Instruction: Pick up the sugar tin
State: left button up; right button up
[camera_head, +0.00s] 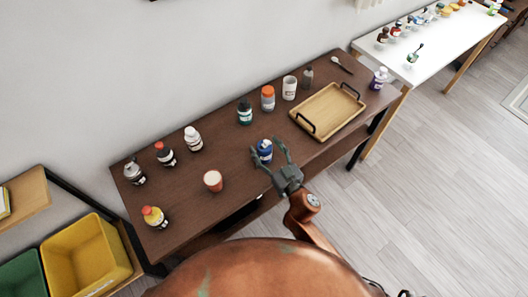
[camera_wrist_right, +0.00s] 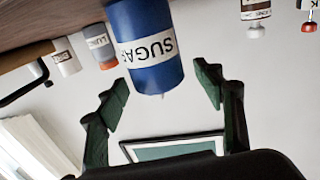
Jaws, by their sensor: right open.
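The sugar tin (camera_head: 264,150) is blue with a white label and stands on the brown table near its front edge. In the right wrist view the tin (camera_wrist_right: 148,72) shows large and upside down, with "SUGA" readable on its label. My right gripper (camera_head: 269,154) is open, with its fingers on either side of the tin. My left gripper is not in view.
A wooden tray (camera_head: 328,112) with black handles lies to the right. A dark green-labelled jar (camera_head: 244,112) and an orange-lidded jar (camera_head: 267,98) stand behind. Table surface between the cup and tin is clear.

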jog(key=shift+w+a, duration=0.25)
jog(key=shift+w, duration=0.2)
jog(key=shift+c, duration=0.7)
jog(key=c, duration=1.1)
jog(key=shift+c, duration=0.6)
jog(key=shift+r, duration=0.15)
